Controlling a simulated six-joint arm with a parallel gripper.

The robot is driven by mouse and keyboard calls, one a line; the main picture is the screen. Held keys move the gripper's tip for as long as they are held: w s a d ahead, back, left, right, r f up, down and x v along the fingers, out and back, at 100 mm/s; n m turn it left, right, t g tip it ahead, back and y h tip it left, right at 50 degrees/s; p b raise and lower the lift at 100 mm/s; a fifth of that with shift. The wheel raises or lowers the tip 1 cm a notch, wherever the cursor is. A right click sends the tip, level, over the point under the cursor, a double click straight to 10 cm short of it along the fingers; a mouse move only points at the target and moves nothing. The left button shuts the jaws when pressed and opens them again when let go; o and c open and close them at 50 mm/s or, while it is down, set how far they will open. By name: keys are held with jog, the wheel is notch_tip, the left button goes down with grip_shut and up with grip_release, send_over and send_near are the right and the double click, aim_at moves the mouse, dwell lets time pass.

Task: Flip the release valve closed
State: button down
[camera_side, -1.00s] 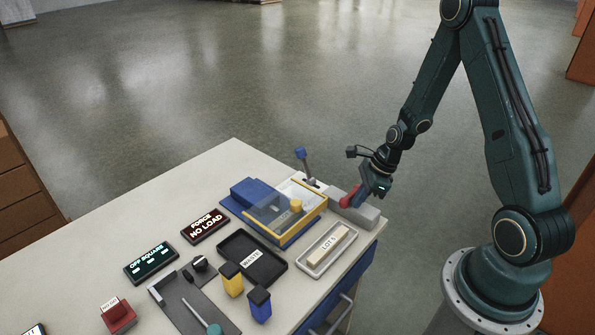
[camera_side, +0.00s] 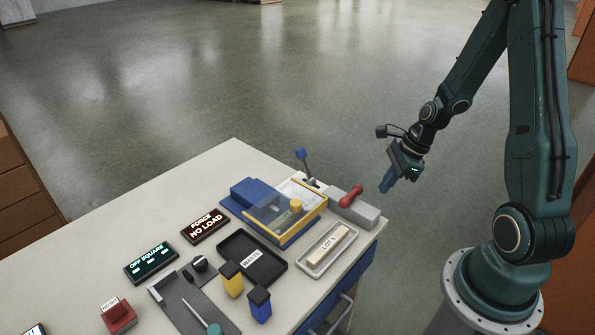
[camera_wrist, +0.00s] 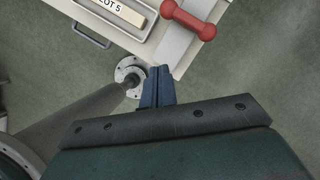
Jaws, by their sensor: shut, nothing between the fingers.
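The release valve looks to be the red lever (camera_side: 351,196) on a grey block (camera_side: 367,216) at the table's right corner. In the wrist view the red lever (camera_wrist: 188,19) is a bar with thick ends, lying across the grey block (camera_wrist: 175,47). My gripper (camera_side: 385,188) is shut and empty, in the air to the right of the lever and apart from it. In the wrist view its blue fingers (camera_wrist: 158,72) are together, below the lever in the picture.
A tray marked LOT 5 (camera_side: 315,263) lies in front of the grey block. A blue press with a clear yellow-framed cover (camera_side: 290,238) and a blue-knobbed lever (camera_side: 301,154) stand to the left. The black WASTE tray (camera_side: 270,283) is nearer. Open floor lies beyond the corner.

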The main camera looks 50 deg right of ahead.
jog(key=shift+v, duration=1.4)
jog(key=shift+a, duration=0.15)
jog(key=s+a+r+n+h, duration=0.1)
jog(key=a+r+n, duration=0.3)
jog(key=r+n, duration=0.25)
jog(key=a+r+n+h, duration=0.1)
jog(key=a+r+n, duration=0.4)
jog(key=r+n, duration=0.15)
jog(key=s+a+r+n+t, duration=0.1)
jog(key=s+a+r+n, duration=0.2)
jog(key=n, duration=0.4)
jog(key=s+a+r+n+t+h, duration=0.1)
jog(key=s+a+r+n, duration=0.2)
jog(key=s+r+n, duration=0.3)
jog(key=shift+s+a+n, duration=0.35)
jog(key=shift+a+n, duration=0.05)
jog(key=shift+n, duration=0.3)
